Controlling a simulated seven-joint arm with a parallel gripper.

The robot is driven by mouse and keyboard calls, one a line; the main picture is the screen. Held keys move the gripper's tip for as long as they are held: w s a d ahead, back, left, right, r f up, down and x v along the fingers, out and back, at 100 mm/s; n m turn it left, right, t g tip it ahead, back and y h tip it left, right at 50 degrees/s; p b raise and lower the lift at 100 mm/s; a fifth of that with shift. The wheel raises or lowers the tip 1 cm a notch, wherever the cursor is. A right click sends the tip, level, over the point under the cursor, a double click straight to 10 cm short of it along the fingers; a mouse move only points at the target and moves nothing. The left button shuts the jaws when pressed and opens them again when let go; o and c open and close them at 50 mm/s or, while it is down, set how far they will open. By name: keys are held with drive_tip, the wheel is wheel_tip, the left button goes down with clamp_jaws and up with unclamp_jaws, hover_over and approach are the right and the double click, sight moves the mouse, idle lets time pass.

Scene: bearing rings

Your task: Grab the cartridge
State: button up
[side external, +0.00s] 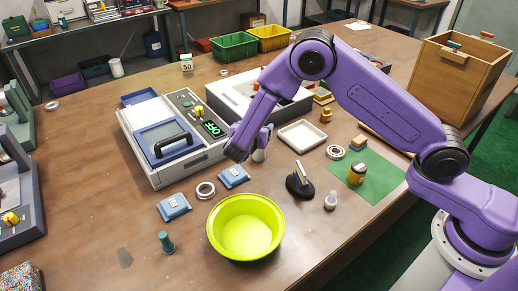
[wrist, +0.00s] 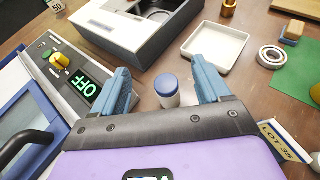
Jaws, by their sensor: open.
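A small white cylinder with a blue-grey cap (wrist: 168,95), which looks like the cartridge, stands upright on the table in the wrist view. It lies between the two blue fingers of my gripper (wrist: 160,76), with a gap visible on each side. In the side external view my gripper (side external: 243,150) is low over the table, and the white cylinder (side external: 260,154) shows just right of it, partly hidden. My gripper is open and holds nothing.
A machine with a blue lid and a green OFF display (side external: 211,128) stands close left. A grey-white box (side external: 238,95) is behind, and a white tray (side external: 303,136) is right. A lime bowl (side external: 246,228), blue packets (side external: 174,206) and a bearing ring (side external: 205,190) lie in front.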

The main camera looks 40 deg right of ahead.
wheel_tip(320, 180, down, 7)
drive_tip(key=shift+r, duration=0.15)
drive_tip(key=shift+x, duration=2.6)
drive_tip(key=c, duration=1.1)
drive_tip(key=shift+r, duration=0.1)
